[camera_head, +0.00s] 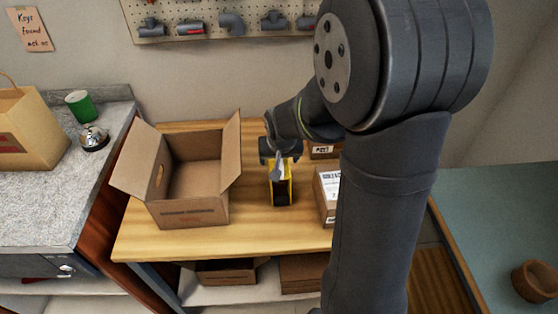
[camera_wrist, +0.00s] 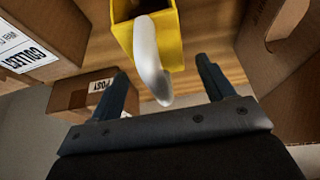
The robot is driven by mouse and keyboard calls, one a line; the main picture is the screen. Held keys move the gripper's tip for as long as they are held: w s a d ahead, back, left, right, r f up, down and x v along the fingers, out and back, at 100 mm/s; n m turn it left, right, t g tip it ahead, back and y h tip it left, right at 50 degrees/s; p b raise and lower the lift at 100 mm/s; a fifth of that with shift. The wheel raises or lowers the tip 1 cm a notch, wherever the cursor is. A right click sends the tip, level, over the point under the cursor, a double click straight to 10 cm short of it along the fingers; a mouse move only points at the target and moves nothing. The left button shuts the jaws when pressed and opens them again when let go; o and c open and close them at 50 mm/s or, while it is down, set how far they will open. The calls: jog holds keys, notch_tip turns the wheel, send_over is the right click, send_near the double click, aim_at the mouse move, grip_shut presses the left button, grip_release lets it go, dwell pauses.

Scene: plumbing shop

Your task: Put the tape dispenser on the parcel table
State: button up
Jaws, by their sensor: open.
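A yellow tape dispenser (camera_head: 283,190) with a pale grey curved part stands on the wooden parcel table (camera_head: 270,233), between the open carton and the labelled parcels. In the wrist view the dispenser (camera_wrist: 177,40) is just beyond my fingers, its pale curved part (camera_wrist: 149,58) pointing toward the gap between them. My gripper (camera_head: 280,158) is at the dispenser's far end, partly hidden by my arm. In the wrist view my gripper (camera_wrist: 172,88) is open, with nothing clasped between the fingers. I cannot tell whether it touches the dispenser.
An open cardboard box (camera_head: 190,213) stands left of the dispenser. A labelled parcel (camera_head: 325,200) is close on the right, and a smaller POST box (camera_head: 322,151) is behind it. A pegboard (camera_head: 200,15) with pipe fittings hangs on the wall. Bare tabletop lies in front.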

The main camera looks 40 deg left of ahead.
jog(key=v, duration=1)
jog(key=x, duration=1.2)
jog(key=shift+f, duration=0.25)
jog(key=shift+r, duration=0.15)
